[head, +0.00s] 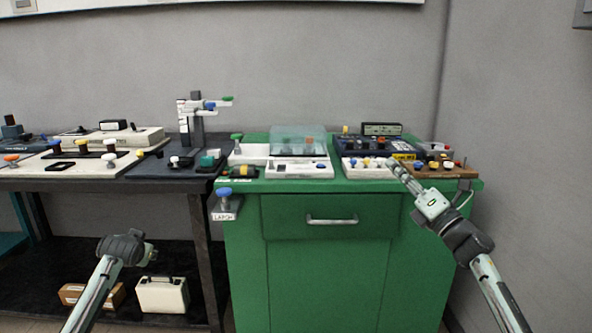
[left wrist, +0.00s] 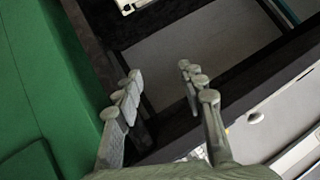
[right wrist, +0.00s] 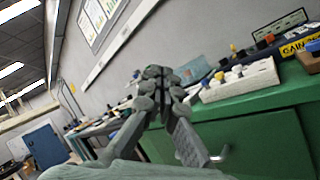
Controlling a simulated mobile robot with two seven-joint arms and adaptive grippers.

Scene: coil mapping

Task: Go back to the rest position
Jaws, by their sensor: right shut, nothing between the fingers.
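My right gripper (head: 394,168) is shut and empty. Its fingertips are at the front edge of the white block with colored knobs (head: 368,166) on the green cabinet; I cannot tell from the head view whether they touch it. In the right wrist view its fingers (right wrist: 158,82) meet, with the white block (right wrist: 240,80) to their right. My left arm is low in front of the dark bench, and its fingers barely show in the head view. In the left wrist view the left gripper (left wrist: 163,88) has its fingers apart with nothing between them.
The green cabinet (head: 330,270) has a drawer with a metal handle (head: 332,221). A clear-lidded box (head: 298,140) and a meter (head: 382,129) stand on top. The dark bench (head: 185,225) at left holds devices, with a white case (head: 162,295) below. Space in front looks free.

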